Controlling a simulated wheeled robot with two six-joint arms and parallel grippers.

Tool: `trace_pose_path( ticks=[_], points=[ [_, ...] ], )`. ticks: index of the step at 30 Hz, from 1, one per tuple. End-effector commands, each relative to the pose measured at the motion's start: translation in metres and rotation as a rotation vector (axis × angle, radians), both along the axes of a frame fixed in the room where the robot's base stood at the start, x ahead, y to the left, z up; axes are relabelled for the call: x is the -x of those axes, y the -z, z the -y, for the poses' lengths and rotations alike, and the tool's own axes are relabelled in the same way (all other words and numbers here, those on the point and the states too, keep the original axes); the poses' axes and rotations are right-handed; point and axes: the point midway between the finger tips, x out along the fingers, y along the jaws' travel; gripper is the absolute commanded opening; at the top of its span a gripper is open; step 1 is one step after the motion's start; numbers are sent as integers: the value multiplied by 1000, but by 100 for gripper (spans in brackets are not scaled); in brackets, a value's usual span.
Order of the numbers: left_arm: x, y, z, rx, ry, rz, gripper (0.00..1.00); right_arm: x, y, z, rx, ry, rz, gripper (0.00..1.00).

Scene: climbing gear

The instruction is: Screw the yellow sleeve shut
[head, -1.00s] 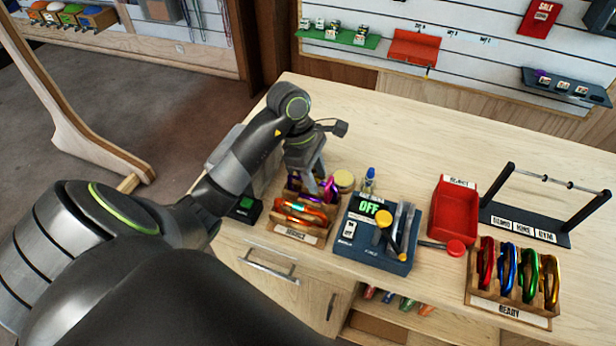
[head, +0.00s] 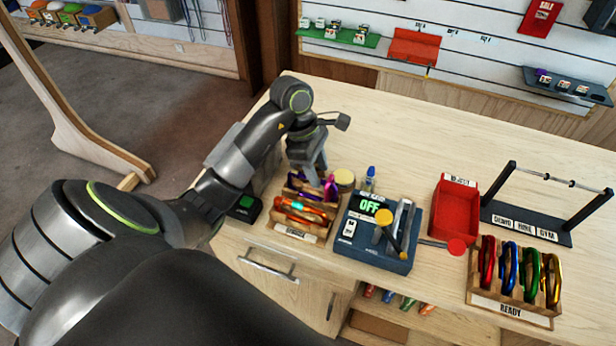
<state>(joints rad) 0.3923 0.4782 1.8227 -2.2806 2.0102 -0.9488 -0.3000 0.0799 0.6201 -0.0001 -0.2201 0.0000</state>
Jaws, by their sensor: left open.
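My left gripper (head: 316,180) is open and points down over the service rack (head: 298,233). Its fingertips are close to a magenta carabiner (head: 331,187); I cannot tell whether they touch it. An orange carabiner (head: 300,212) with a small cyan part lies at the front of this rack, with purple ones behind, partly hidden by the gripper. A yellow-gold carabiner (head: 552,281) stands at the right end of the ready rack (head: 513,309). I cannot make out which sleeve is yellow at this size. My right gripper is not in view.
A yellow-lidded jar (head: 344,178) and small bottle (head: 370,180) stand behind. A red bin (head: 454,208) and black bar stand (head: 527,226) are further right.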

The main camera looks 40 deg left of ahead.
Motion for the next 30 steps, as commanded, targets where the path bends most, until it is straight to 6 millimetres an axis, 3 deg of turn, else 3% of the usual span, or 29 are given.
trace_pose_path(
  ticks=[18, 30],
  points=[
    [-1, 16, 0, 0, -1, 1, 40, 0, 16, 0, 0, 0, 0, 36],
    [13, 13, 3, 0, -1, 0, 40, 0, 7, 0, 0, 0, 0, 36]
  ],
)
